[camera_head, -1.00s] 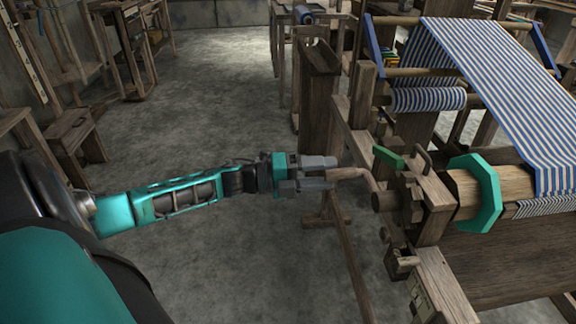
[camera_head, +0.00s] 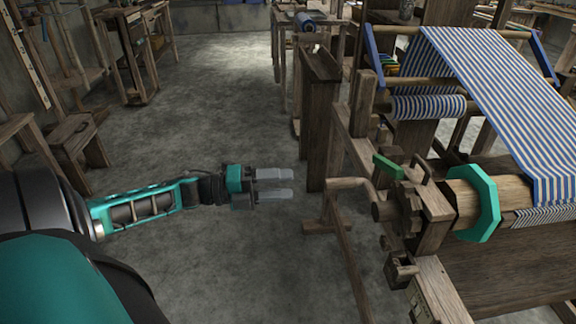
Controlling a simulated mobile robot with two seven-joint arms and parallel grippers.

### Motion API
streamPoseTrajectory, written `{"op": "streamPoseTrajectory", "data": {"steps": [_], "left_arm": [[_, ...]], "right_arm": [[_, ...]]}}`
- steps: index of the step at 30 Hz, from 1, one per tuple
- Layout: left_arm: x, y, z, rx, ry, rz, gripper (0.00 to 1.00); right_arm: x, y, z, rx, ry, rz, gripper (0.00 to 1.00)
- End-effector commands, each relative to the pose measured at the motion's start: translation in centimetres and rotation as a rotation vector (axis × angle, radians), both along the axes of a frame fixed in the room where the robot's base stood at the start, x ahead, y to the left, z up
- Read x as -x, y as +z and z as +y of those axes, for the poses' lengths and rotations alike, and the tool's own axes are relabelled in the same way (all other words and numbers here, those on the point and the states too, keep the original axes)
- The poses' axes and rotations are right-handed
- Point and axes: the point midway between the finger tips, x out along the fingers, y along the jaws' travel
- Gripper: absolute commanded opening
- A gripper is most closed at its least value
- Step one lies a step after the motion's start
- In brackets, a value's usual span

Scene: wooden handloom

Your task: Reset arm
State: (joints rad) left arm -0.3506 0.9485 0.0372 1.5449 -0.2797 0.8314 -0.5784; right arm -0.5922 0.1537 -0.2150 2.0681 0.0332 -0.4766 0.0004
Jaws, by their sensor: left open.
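My left arm comes in from the left. Its gripper (camera_head: 274,184) is open, with two grey fingers pointing right over bare floor, and nothing is between them. The wooden handloom stands on the right. A green lever (camera_head: 388,167) sits above the wheel. My right gripper is not in view.
Blue-and-white striped cloth (camera_head: 495,95) stretches across the loom. A wooden stool (camera_head: 75,140) and a small table (camera_head: 128,50) stand at the far left. The grey floor (camera_head: 215,110) between them and the loom is clear.

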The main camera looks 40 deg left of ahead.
Motion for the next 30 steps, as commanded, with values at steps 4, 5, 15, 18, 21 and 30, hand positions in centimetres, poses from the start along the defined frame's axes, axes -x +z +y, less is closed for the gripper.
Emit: {"op": "streamPoseTrajectory", "data": {"steps": [4,5,15,18,21,30], "left_arm": [[0.0,0.0,0.0,0.000,0.000,0.000,0.53],[0.0,0.0,0.0,0.000,0.000,0.000,0.53],[0.6,-1.6,-2.7,0.219,0.161,0.171,0.53],[1.6,-3.1,-5.1,0.409,0.299,0.330,0.53],[3.0,-4.6,-7.8,0.607,0.438,0.504,0.53],[8.6,-7.0,-16.6,1.121,0.786,0.999,0.53]], "right_arm": [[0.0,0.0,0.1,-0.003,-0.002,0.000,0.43],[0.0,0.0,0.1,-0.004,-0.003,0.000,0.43],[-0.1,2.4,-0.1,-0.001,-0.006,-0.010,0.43],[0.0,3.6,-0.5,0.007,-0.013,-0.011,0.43],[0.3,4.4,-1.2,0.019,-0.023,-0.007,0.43],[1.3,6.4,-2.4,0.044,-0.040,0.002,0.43]]}}
